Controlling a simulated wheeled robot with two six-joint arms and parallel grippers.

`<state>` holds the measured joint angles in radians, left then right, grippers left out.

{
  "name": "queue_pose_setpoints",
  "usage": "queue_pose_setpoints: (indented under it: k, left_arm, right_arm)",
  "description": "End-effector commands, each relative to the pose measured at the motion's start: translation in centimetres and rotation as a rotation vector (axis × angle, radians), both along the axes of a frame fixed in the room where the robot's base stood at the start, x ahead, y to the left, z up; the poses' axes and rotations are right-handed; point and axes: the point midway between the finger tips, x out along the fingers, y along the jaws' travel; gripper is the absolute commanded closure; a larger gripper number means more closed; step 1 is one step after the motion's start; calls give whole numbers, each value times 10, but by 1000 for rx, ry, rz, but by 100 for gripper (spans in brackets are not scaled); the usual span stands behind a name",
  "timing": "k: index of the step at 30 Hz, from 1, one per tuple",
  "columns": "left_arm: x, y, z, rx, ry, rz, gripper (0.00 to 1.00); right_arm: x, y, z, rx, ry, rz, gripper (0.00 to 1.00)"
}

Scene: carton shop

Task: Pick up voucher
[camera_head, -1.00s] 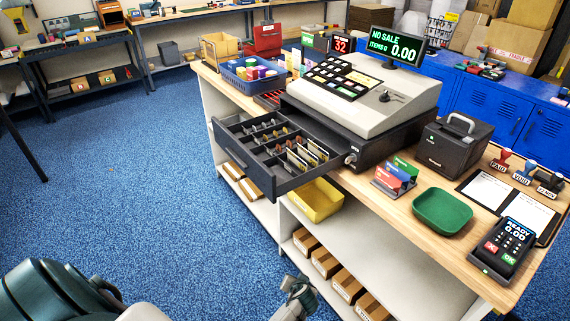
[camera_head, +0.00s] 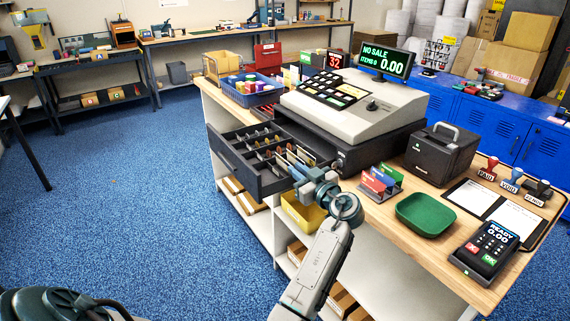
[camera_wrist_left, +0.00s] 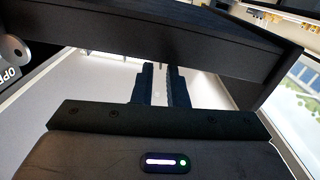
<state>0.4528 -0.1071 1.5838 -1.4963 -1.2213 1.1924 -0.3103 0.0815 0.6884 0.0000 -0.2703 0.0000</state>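I cannot make out which thing is the voucher. Upright paper slips (camera_head: 292,158) stand in the right compartments of the open black cash drawer (camera_head: 262,182). Red, blue and green cards (camera_head: 379,181) stand in a small rack on the counter. My left gripper (camera_head: 304,172) is at the drawer's front right corner, its fingers hard to make out in the head view. In the left wrist view its two dark fingers (camera_wrist_left: 161,88) are apart with nothing visible between them, and a dark drawer edge (camera_wrist_left: 150,42) crosses just beyond. My right gripper is out of view.
The cash register (camera_head: 345,105) stands behind the drawer. A green tray (camera_head: 426,215), a card terminal (camera_head: 485,250) and a black box (camera_head: 440,152) are on the wooden counter. A yellow bin (camera_head: 302,212) sits below the drawer. Blue floor (camera_head: 120,210) is clear at left.

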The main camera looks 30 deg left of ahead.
Motion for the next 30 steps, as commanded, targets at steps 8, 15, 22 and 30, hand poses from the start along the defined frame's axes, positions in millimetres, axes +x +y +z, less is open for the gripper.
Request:
queue_pose_setpoints:
  k: [8,15,22,30]
  left_arm:
    - [12,30,3,3,3,0,87]
    - [22,53,0,0,2,-1,87]
    - [22,53,-2,-1,2,-2,87]
    - [22,53,-2,-1,2,-2,100]
  right_arm:
    - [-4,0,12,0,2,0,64]
    - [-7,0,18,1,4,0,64]
    - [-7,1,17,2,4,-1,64]
    - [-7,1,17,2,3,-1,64]
